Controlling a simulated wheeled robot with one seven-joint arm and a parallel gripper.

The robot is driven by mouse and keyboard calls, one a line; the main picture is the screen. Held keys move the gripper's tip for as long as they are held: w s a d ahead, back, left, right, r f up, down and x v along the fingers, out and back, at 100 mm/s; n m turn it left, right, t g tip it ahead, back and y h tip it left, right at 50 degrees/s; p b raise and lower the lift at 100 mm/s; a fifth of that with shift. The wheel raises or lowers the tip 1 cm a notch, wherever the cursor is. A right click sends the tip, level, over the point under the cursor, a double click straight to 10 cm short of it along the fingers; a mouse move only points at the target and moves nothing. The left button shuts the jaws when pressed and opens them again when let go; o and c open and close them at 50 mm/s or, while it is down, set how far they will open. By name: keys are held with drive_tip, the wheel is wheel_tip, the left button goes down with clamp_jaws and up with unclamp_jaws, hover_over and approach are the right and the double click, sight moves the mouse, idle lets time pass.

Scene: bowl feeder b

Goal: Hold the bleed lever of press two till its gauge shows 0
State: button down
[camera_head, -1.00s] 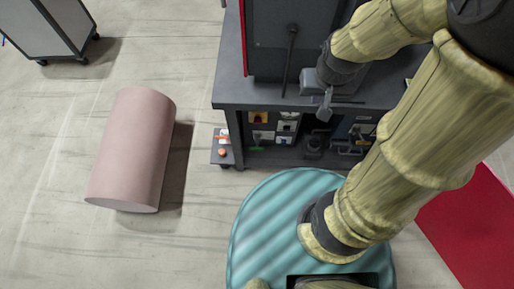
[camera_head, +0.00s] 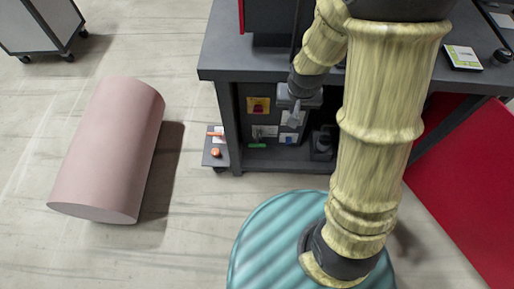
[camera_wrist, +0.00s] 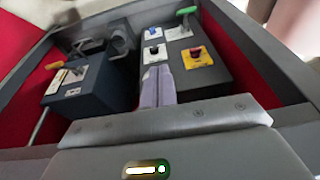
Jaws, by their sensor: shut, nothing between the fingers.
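My gripper (camera_head: 295,117) is in front of the dark bench's lower opening in the head view. In the wrist view its fingers (camera_wrist: 157,98) are together and empty, pointing toward a grey control box. That box carries a green-handled lever (camera_wrist: 186,11), a yellow plate with a red knob (camera_wrist: 197,57) and small white switch plates (camera_wrist: 153,52). The yellow plate (camera_head: 259,105) and green handle (camera_head: 257,146) also show in the head view. A dark blue box (camera_wrist: 85,92) with a small lever stands left in the wrist view. I cannot tell which lever is press two's, and no gauge reading is legible.
The bench top (camera_head: 243,65) and its front legs surround the opening. A low shelf (camera_head: 214,158) with an orange knob juts out at its left. A pink cylinder (camera_head: 112,150) lies on the floor at left. A red panel (camera_head: 460,190) is at right.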

drive_tip(key=w+a+f+b, duration=0.1)
drive_tip(key=w+a+f, duration=0.1)
drive_tip(key=f, duration=0.5)
drive_tip(key=w+a+f+b, duration=0.2)
drive_tip(key=w+a+f, duration=0.1)
drive_tip(key=a+f, duration=0.2)
drive_tip(key=w+a+f+t+b, duration=0.1)
drive_tip(key=w+a+f+b, duration=0.1)
drive_tip(key=f, duration=0.7)
drive_tip(key=shift+w+a+f, duration=0.2)
drive_tip(key=shift+a, duration=0.55)
drive_tip(key=b, duration=0.5)
hover_over(256, 143)
drive_tip(key=f, duration=0.9)
drive_tip(key=shift+w+d+f, duration=0.2)
drive_tip(key=shift+w+d, duration=0.05)
drive_tip(key=shift+w, duration=0.1)
drive_tip(key=f, duration=0.1)
drive_tip(key=s+f+b, duration=0.1)
drive_tip(key=f, duration=0.1)
drive_tip(key=shift+s+f, duration=0.25)
drive_tip(key=shift+f, duration=0.1)
drive_tip(key=shift+a, duration=0.2)
drive_tip(key=shift+s+f+b, duration=0.1)
drive_tip(key=shift+f+b, duration=0.05)
drive_tip(key=shift+b, duration=0.15)
